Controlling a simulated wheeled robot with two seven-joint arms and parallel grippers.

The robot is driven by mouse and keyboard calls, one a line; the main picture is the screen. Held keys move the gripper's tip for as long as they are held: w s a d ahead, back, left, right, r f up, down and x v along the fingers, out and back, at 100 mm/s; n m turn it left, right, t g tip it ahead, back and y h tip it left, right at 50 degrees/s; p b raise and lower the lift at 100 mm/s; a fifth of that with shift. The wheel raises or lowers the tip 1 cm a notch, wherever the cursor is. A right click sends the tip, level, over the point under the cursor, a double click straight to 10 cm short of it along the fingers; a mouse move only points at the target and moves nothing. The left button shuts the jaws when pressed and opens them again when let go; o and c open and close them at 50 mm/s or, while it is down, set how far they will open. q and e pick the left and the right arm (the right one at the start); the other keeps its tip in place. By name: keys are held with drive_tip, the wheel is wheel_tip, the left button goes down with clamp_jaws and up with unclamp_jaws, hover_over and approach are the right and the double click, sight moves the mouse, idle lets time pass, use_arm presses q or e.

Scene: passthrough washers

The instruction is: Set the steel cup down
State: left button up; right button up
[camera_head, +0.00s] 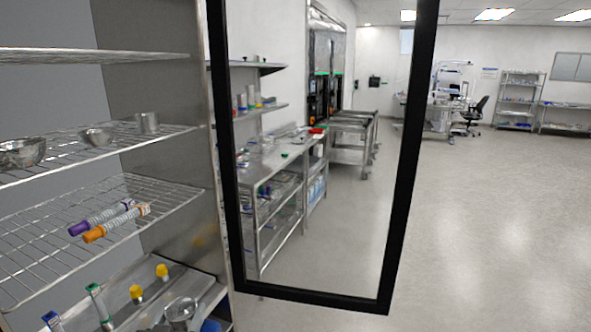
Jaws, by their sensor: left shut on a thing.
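A small steel cup (147,123) stands upright at the right end of an upper wire shelf (60,165), with a small steel bowl (96,137) to its left and a larger steel bowl (22,152) farther left. Another round steel vessel (181,309) shows on the lowest visible level; I cannot tell its exact kind. I cannot make out either of my grippers in the head view, so I cannot tell which vessel is held, if any.
Purple-capped (100,217) and orange-capped (115,224) tubes lie on the middle wire shelf. Yellow-capped containers (162,272) stand below. A black-framed glass door (399,170) is open at the right of the cabinet. A steel table (275,155) stands behind it. Open floor (480,220) lies right.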

use_arm(q)
drive_tip(key=shift+s+d+f, duration=0.25)
drive_tip(key=shift+s+f, duration=0.65)
drive_tip(key=shift+s, duration=0.05)
